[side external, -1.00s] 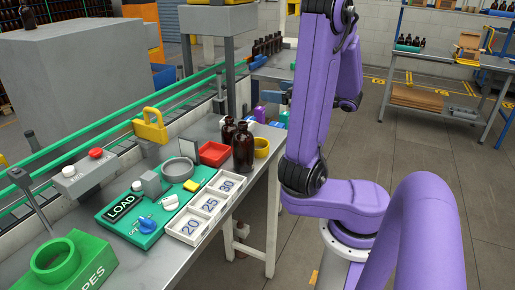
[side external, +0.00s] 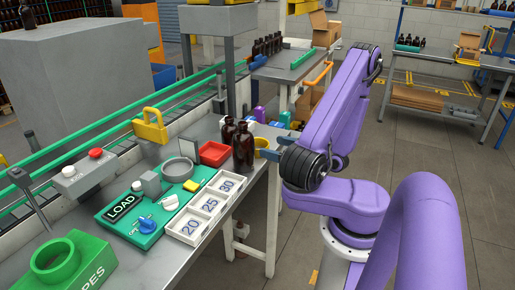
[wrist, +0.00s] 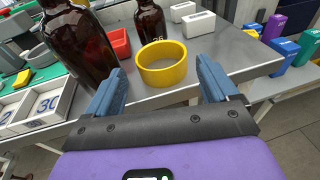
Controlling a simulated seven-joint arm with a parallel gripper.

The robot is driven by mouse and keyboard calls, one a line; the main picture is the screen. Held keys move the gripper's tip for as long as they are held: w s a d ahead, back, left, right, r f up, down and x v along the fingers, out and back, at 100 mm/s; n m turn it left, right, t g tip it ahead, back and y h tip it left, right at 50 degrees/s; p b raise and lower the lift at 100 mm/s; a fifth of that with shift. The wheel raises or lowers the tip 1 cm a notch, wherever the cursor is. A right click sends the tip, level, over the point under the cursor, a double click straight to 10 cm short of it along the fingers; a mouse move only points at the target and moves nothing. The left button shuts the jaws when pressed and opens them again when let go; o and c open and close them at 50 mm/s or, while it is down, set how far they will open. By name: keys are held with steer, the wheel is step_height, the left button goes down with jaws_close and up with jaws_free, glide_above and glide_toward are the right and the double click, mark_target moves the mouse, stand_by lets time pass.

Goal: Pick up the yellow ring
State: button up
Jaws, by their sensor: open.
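The yellow ring (wrist: 162,68) stands on the grey bench in the wrist view, just ahead of my gripper and between the lines of its two fingers. It also shows in the side view (side external: 262,143), partly hidden behind my gripper. My gripper (wrist: 158,85) is open and empty, with blue-grey fingers spread wider than the ring. In the side view my gripper (side external: 272,148) is low at the bench's right edge, by the ring. I cannot tell whether a finger touches it.
Two amber bottles (wrist: 80,42) (wrist: 151,20) stand left of and behind the ring, the larger one close to the left finger. A red tray (side external: 214,153), a white numbered tray (side external: 205,208) and white boxes (wrist: 198,23) are nearby. The bench edge runs beneath my gripper.

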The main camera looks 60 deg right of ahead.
mark_target(257, 144)
steer(key=shift+f+x, duration=0.2)
steer(key=shift+x, duration=3.65)
steer(key=shift+s, duration=0.1)
steer(key=c, duration=0.6)
